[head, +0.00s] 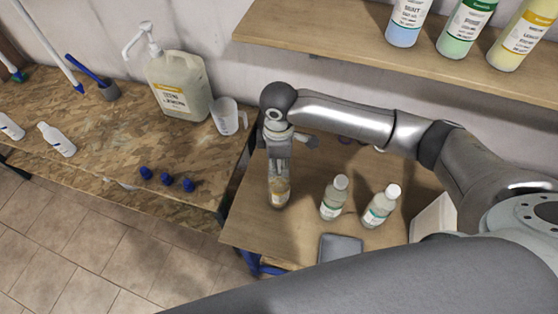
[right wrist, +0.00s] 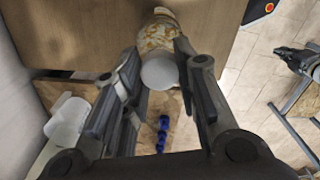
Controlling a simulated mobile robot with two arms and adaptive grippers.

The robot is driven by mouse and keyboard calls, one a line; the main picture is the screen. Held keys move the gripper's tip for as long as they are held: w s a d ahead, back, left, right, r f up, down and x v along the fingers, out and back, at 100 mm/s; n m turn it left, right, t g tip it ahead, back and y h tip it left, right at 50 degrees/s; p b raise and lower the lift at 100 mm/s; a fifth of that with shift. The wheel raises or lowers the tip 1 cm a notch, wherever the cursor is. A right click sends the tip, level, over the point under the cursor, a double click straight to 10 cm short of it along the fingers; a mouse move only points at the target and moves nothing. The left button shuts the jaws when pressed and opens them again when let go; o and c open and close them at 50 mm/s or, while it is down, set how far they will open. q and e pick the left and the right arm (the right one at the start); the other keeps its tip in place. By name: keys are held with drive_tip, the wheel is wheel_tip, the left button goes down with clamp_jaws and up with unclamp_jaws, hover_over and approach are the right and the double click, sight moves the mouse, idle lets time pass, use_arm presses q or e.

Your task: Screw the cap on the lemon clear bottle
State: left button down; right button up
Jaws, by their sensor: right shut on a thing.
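The lemon clear bottle (head: 279,195), with a yellowish label, stands upright on the small wooden table, partly hidden by my right gripper. My right gripper (head: 279,168) points down over the bottle's top. In the right wrist view the gripper (right wrist: 157,62) has a finger on each side of a round white cap (right wrist: 160,73). The patterned yellowish bottle (right wrist: 158,36) shows just beyond the cap. The gripper is shut on the cap, which appears to sit at the bottle's mouth. Whether its thread is engaged I cannot tell. My left gripper is not in view.
Two capped clear bottles (head: 334,197) (head: 380,206) stand to the right on the table (head: 245,226). A grey tray (head: 341,249) lies at its front. Three blue caps (head: 167,179), a jug (head: 228,118) and a pump canister (head: 180,88) are on the workbench. A shelf of bottles is above.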

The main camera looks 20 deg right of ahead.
drive_tip(key=m, duration=0.4)
drive_tip(key=shift+s+f+m, duration=0.1)
drive_tip(key=shift+m, duration=0.3)
drive_tip(key=o, duration=0.4)
drive_tip(key=n, duration=0.4)
drive_tip(key=shift+r, duration=0.2)
drive_tip(key=shift+n, duration=0.9)
